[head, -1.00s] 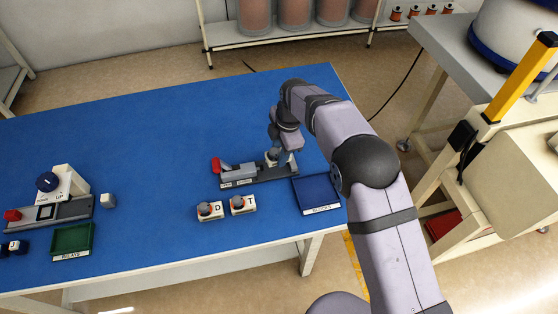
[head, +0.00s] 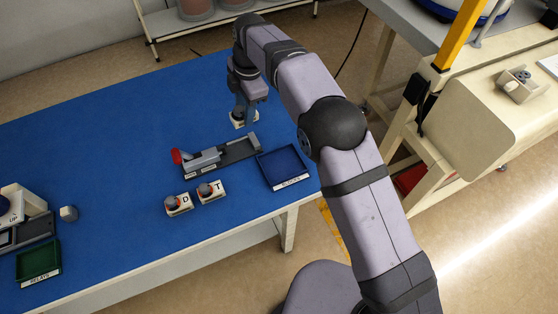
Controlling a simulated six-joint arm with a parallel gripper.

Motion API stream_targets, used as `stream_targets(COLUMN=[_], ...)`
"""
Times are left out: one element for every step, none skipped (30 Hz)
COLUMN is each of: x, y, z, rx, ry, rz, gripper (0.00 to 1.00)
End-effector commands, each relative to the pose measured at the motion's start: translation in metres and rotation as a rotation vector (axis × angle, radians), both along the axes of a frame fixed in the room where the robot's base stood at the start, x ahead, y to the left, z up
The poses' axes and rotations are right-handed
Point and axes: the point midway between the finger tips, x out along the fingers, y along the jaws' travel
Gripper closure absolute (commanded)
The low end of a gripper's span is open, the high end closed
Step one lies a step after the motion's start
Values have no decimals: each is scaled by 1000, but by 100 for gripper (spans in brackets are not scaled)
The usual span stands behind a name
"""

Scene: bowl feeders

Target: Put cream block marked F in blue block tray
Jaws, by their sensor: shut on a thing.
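My gripper (head: 243,108) is shut on a cream block (head: 241,121) with a dark mark on its front, too small to read surely as F. The block hangs beyond the far side of a grey fixture (head: 236,151) with a red-ended lever; I cannot tell how high it is. The blue block tray (head: 264,170), labelled BLOCKS, is empty at the table's near right edge, to the right of the fixture and nearer the camera than my gripper.
Cream blocks marked D (head: 184,206) and T (head: 217,194), with grey-and-red tops, stand in front of the fixture. The blue table (head: 115,150) has free room at mid-left.

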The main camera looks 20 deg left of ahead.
Motion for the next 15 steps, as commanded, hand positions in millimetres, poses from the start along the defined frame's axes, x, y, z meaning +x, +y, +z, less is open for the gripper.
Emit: stream_targets(x=[5,8,10,13,15,18,20,21,22,22,23,23,23,23,23], y=[-3,-5,-7,-9,-12,-18,-22,-26,-31,-35,-38,-43,-45,-48,-52], z=[4,6,10,12,15,18,20,23,24,25,26,26,27,27,27], rx=[0,-1,-3,-4,-5,-9,-10,-11,-13,-15,-16,-19,-19,-20,-22], ry=[0,0,3,3,5,7,9,10,13,15,15,18,19,21,22], rz=[-9,-14,-20,-26,-31,-42,-49,-56,-63,-69,-73,-79,-83,-87,-92], gripper=[99,99,99,99,99,99,99,99,99,99,99,99,99,99,99])
